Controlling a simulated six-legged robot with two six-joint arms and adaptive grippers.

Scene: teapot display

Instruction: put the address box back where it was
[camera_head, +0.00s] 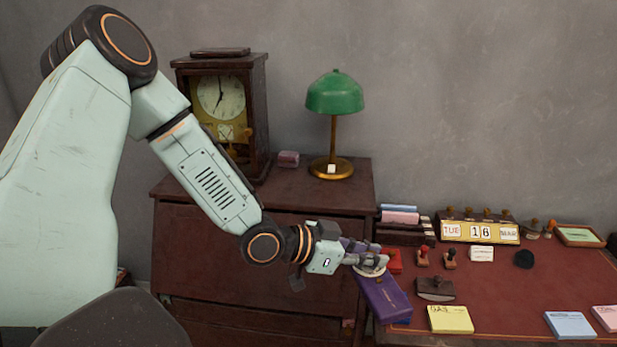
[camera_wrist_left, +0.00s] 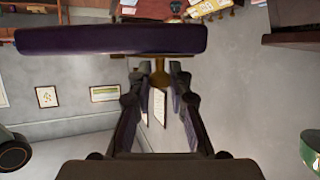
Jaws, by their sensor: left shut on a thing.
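The address box (camera_head: 388,299) is a long, flat purple box with small pale lettering. It hangs tilted at the left edge of the red-topped desk, in the head view. My left gripper (camera_head: 370,262) is above its upper end and shut on it. In the left wrist view the address box (camera_wrist_left: 110,39) spans the top as a dark purple slab. A brass-coloured piece (camera_wrist_left: 158,77) joins it between the fingertips of my left gripper (camera_wrist_left: 156,84). Whether the box touches the desk, I cannot tell. My right gripper is not in view.
The red desk top (camera_head: 500,290) holds stamps (camera_head: 423,257), a date calendar (camera_head: 480,231), a brown blotter (camera_head: 435,288) and a yellow note pad (camera_head: 450,319). A brown cabinet (camera_head: 320,195) at left bears a clock (camera_head: 222,105) and a green lamp (camera_head: 335,95).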

